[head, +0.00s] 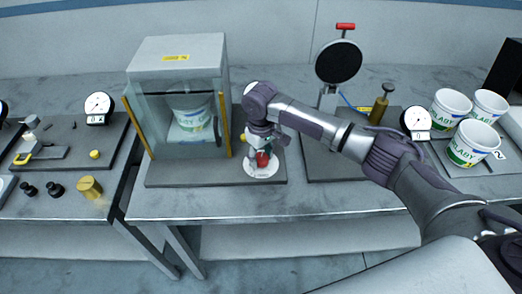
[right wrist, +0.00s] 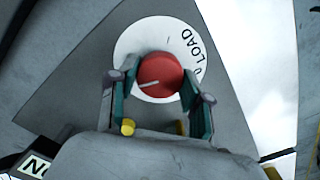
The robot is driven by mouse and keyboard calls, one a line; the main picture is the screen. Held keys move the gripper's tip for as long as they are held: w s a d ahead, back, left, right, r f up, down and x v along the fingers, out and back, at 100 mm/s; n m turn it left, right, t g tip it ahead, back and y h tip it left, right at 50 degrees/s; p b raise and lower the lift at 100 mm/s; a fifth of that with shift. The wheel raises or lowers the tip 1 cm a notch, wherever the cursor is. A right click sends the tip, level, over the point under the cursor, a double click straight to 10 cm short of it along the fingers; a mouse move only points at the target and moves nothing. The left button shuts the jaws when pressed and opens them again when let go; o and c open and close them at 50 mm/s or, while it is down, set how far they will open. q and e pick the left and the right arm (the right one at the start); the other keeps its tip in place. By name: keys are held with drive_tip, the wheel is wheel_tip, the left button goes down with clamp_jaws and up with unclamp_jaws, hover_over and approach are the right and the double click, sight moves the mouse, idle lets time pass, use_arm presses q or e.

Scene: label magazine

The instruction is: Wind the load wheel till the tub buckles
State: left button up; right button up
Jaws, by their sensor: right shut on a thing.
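In the right wrist view the red wheel (right wrist: 159,74) carries a white line pointing lower left, and the plate (right wrist: 187,42) reads LOAD. My right gripper (right wrist: 158,92) is shut on the wheel, a finger at each side; in the head view the gripper (head: 264,148) comes down over it. The white and green tub (head: 192,108) stands upright inside the cabinet (head: 178,62) behind glass, with no buckle visible. My left gripper is out of view.
Several white tubs (head: 451,106) stand at the right. A round black disc on a stand (head: 338,62), a brass plunger (head: 381,104) and a dial gauge (head: 416,122) are behind my right arm. The bench's front edge is clear.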

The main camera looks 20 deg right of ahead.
sight(261, 157)
idle(0.4)
drive_tip(key=o, duration=1.2)
drive_tip(key=shift+c, duration=0.2)
wheel_tip(261, 157, up, 12)
